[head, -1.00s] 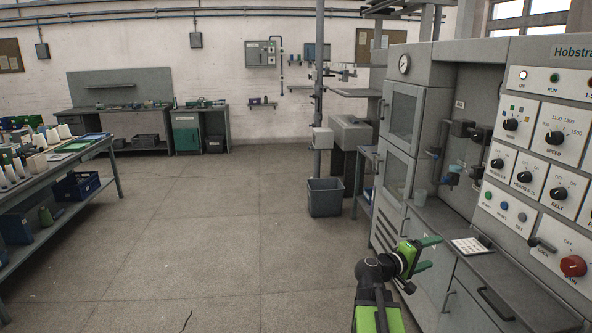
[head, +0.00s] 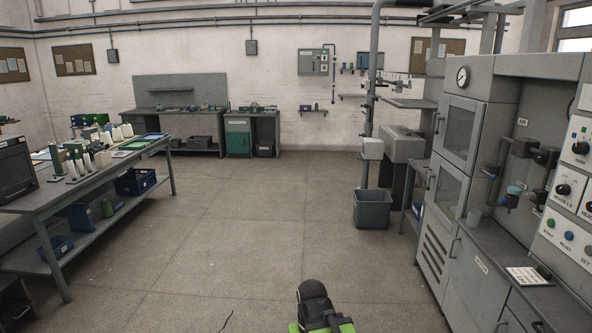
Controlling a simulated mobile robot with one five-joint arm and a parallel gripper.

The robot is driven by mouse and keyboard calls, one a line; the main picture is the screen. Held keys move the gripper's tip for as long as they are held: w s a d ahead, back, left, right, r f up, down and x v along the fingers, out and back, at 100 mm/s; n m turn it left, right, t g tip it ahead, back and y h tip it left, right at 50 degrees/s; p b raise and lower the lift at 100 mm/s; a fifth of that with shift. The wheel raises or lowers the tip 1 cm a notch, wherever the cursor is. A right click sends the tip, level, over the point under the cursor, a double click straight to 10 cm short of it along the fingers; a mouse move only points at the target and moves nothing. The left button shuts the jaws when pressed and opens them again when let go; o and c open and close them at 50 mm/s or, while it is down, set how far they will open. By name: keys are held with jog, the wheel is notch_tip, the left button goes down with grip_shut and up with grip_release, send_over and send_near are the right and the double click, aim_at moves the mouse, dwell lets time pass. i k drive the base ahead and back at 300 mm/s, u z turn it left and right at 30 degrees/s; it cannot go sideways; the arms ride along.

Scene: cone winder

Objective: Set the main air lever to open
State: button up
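A small "AIR" label (head: 522,122) is on the grey machine panel at the right. Below it are dark pipe fittings with a valve body (head: 521,147). A small blue part (head: 508,201) sits lower on the pipework. I cannot tell which of these is the main air lever, or its position. Part of my own arm, dark and green, shows at the bottom middle, well left of the machine. My gripper's fingers are not visible.
The grey machine (head: 470,175) with a gauge and a shelf runs along the right side. A grey bin (head: 370,209) stands on the floor near a column. A workbench (head: 110,170) with cones is at the left. The middle floor (head: 240,230) is clear.

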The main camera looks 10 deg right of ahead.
aim_at(488, 174)
jog(key=k, duration=0.65)
jog(key=z, duration=0.25)
jog(key=i, duration=0.75)
jog(key=z, duration=0.9)
jog(key=i, duration=1.85)
jog(key=u, duration=0.85)
jog(key=i, duration=1.75)
jog(key=u, duration=0.9)
jog(key=i, duration=0.4)
jog(key=u, duration=0.6)
jog(key=k, duration=0.85)
